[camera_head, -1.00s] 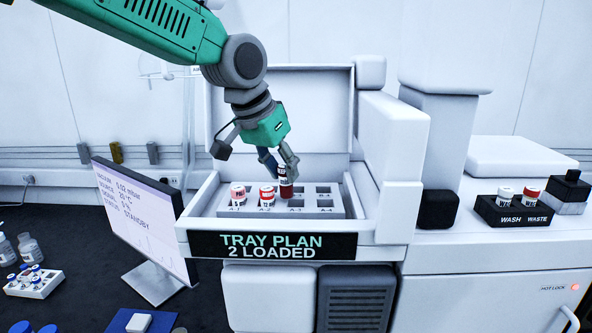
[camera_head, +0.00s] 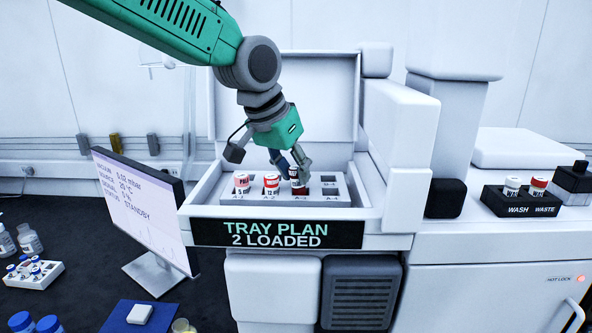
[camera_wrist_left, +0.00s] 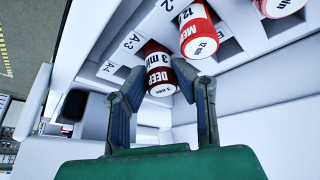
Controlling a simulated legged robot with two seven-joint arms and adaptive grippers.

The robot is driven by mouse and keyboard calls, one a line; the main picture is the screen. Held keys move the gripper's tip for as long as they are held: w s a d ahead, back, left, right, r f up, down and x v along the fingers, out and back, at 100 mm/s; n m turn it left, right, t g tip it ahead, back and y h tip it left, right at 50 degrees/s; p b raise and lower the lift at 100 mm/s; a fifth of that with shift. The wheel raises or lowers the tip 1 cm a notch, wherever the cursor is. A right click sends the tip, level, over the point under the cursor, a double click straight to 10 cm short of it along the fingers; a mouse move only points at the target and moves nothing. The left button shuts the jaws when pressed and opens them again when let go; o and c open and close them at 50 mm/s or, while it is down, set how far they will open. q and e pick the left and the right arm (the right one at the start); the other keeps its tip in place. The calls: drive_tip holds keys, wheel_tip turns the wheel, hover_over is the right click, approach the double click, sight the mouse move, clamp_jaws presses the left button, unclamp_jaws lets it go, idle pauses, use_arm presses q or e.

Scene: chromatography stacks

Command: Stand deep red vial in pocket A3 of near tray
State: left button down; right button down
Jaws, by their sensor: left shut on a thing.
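The deep red vial (camera_head: 299,186) has a dark red body and a white label band. In the left wrist view the vial (camera_wrist_left: 158,72) reads "DEEP" and "3 min". My left gripper (camera_head: 291,172) is shut on it, with a finger on each side. The vial is at front pocket A-3 of the near tray (camera_head: 345,203), its lower end low at the pocket; the exact depth is hidden. The A-4 pocket (camera_head: 330,190) is empty. My right gripper is not in view.
The tray sits in a white open housing with a raised lid (camera_head: 310,100) behind and a sign (camera_head: 277,234) reading "TRAY PLAN 2 LOADED". A monitor (camera_head: 140,210) stands left. A black wash and waste holder (camera_head: 520,207) is at right.

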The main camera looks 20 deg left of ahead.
use_arm(q)
drive_tip(key=shift+s+d+f, duration=0.1)
drive_tip(key=shift+d, duration=0.15)
drive_tip(key=shift+a+f, duration=0.25)
drive_tip(key=shift+f, duration=0.25)
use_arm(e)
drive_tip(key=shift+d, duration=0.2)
use_arm(q)
drive_tip(key=shift+d, duration=0.1)
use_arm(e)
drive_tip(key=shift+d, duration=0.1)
use_arm(q)
drive_tip(key=c, duration=1.3)
unclamp_jaws()
drive_tip(key=o, duration=0.4)
drive_tip(key=shift+o, duration=0.2)
drive_tip(key=shift+r, duration=0.15)
drive_tip(key=shift+r+p, duration=0.85)
drive_tip(key=shift+r, duration=2.6)
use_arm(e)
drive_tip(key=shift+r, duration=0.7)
